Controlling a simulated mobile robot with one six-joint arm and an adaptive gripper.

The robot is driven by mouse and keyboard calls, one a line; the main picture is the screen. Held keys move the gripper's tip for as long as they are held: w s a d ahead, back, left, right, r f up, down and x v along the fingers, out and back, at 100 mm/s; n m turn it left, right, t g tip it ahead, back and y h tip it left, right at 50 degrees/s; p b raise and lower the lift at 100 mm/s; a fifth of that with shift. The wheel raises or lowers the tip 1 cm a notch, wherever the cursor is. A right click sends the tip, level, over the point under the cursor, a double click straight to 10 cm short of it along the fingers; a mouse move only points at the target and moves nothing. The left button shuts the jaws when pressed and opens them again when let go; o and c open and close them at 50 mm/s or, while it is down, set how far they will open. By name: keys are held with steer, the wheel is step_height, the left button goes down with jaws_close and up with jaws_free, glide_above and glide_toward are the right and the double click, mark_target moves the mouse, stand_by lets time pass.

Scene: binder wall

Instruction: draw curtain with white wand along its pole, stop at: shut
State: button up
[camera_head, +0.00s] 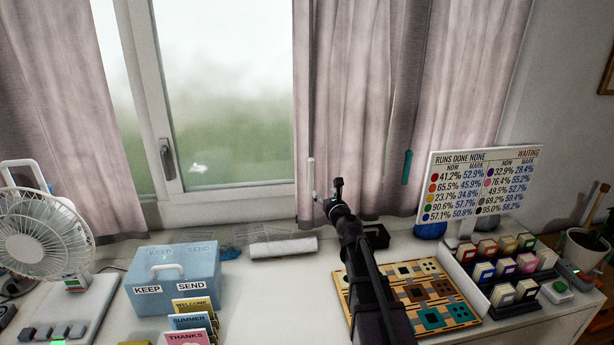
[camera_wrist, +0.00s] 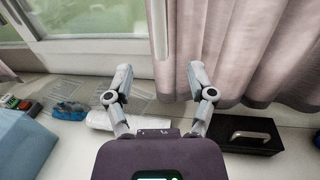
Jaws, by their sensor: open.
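The white wand (camera_head: 310,178) hangs upright at the left edge of the right-hand pinkish curtain (camera_head: 350,80). In the wrist view, the wand (camera_wrist: 158,35) appears as a pale upright strip before the curtain (camera_wrist: 240,45), ahead of the space between my fingers. My gripper (camera_head: 327,192) is open and empty, close to the wand's lower end in the head view; the wrist view also shows the gripper (camera_wrist: 160,72) with fingers spread. I cannot tell if a finger touches the wand. Window glass (camera_head: 230,90) shows left of this curtain. The pole is out of view.
A teal wand (camera_head: 406,167) hangs further right. Another curtain (camera_head: 75,100) hangs left. Below are a fan (camera_head: 40,235), a blue box (camera_head: 175,280), a white roll (camera_head: 282,247), a black box (camera_head: 376,237), a patterned board (camera_head: 415,290) and a score board (camera_head: 480,185).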

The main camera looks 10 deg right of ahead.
mark_target(311, 177)
steer(key=shift+w, duration=0.1)
steer(key=w, duration=0.4)
steer(key=w+a, duration=0.1)
steer(key=w, duration=0.4)
steer(key=w+a, duration=0.1)
steer(key=w, duration=0.3)
steer(key=shift+w+a, duration=0.1)
steer(key=shift+w, duration=0.1)
